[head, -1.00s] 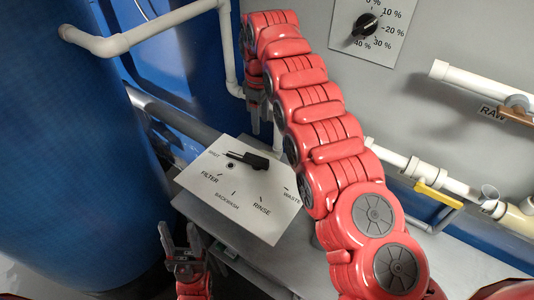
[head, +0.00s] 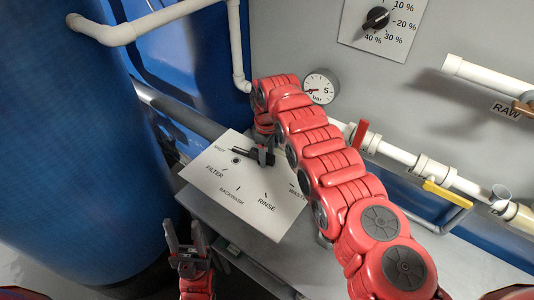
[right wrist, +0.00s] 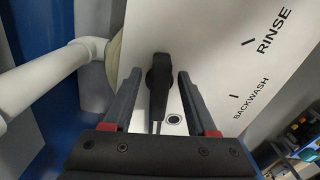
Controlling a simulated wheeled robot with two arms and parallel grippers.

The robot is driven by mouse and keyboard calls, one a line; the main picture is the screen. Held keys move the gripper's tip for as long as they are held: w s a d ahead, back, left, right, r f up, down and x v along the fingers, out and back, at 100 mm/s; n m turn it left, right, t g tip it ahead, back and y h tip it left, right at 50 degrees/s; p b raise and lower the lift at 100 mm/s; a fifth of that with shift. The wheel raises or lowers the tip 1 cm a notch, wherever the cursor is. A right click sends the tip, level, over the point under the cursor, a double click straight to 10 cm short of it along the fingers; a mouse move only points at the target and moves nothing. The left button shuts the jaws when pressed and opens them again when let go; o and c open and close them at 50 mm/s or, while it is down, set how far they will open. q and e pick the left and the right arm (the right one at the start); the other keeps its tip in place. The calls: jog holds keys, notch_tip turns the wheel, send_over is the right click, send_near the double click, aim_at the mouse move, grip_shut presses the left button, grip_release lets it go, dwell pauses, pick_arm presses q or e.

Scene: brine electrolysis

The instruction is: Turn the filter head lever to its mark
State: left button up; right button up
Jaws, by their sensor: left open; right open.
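The filter head plate (head: 225,200) is a white panel with printed labels such as FILTER, BACKWASH, RINSE and WASTE, each with a tick mark. Its black lever (head: 240,153) lies across the upper part of the plate, partly hidden by my right gripper (head: 264,155). In the right wrist view the lever (right wrist: 158,88) lies between the two open fingers of the right gripper (right wrist: 159,80), with a visible gap on both sides. My left gripper (head: 183,235) is open and empty, low at the left, in front of the plate and apart from it.
A large blue tank (head: 80,150) stands at the left. White pipes (head: 400,155) with a red handle (head: 360,134) and a yellow handle (head: 440,194) run at the right. A pressure gauge (head: 320,87) and a percent dial (head: 376,19) are on the grey wall.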

grip_shut()
dwell(0.3)
dwell(1.2)
